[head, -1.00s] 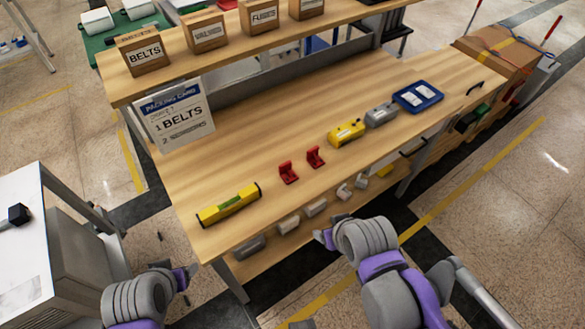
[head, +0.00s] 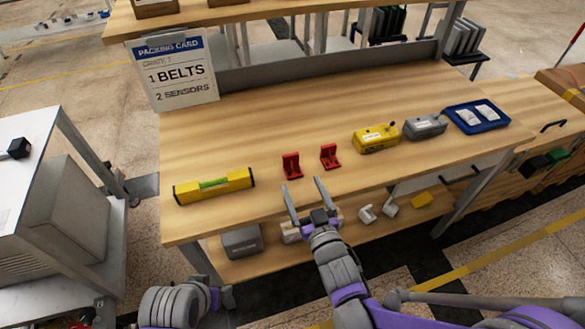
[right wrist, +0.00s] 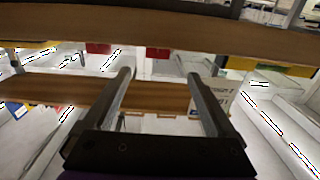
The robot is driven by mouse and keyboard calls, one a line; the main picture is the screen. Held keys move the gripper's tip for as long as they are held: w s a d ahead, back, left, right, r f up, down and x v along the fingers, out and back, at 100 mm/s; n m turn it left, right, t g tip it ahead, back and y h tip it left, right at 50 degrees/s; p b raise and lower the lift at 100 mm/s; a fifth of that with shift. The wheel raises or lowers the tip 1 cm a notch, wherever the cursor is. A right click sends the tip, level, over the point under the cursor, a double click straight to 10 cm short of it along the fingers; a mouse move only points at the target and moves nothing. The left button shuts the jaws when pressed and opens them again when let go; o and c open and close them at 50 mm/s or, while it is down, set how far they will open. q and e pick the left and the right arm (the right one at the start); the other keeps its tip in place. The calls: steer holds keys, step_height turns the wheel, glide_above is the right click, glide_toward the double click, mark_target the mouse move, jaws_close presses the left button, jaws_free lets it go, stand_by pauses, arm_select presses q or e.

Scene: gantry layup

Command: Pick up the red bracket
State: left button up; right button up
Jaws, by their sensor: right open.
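Two red brackets stand apart on the wooden workbench: the left red bracket (head: 292,166) and the right red bracket (head: 330,156), each with an upright plate and a flat foot. My right gripper (head: 302,184) is open and empty at the bench's front edge, its fingers pointing toward the left bracket, short of it and not touching. In the right wrist view its two fingers (right wrist: 159,75) are spread with nothing between them; I cannot tell whether the red patches beyond are the brackets. My left gripper (head: 228,297) is low at the bottom left, away from the bench, its jaws unclear.
On the workbench (head: 240,135) are a yellow level (head: 214,186), a yellow box (head: 376,138), a grey box (head: 425,127) and a blue tray (head: 477,117). A packing card (head: 176,72) stands at the back left. A lower shelf holds several small items. The surface behind the brackets is clear.

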mark_target(291, 159)
steer(key=x, duration=0.4)
steer(key=shift+a, duration=0.1)
steer(key=x, duration=0.5)
steer(key=shift+w+d+f, duration=0.2)
steer(key=shift+w+d, duration=0.05)
jaws_close()
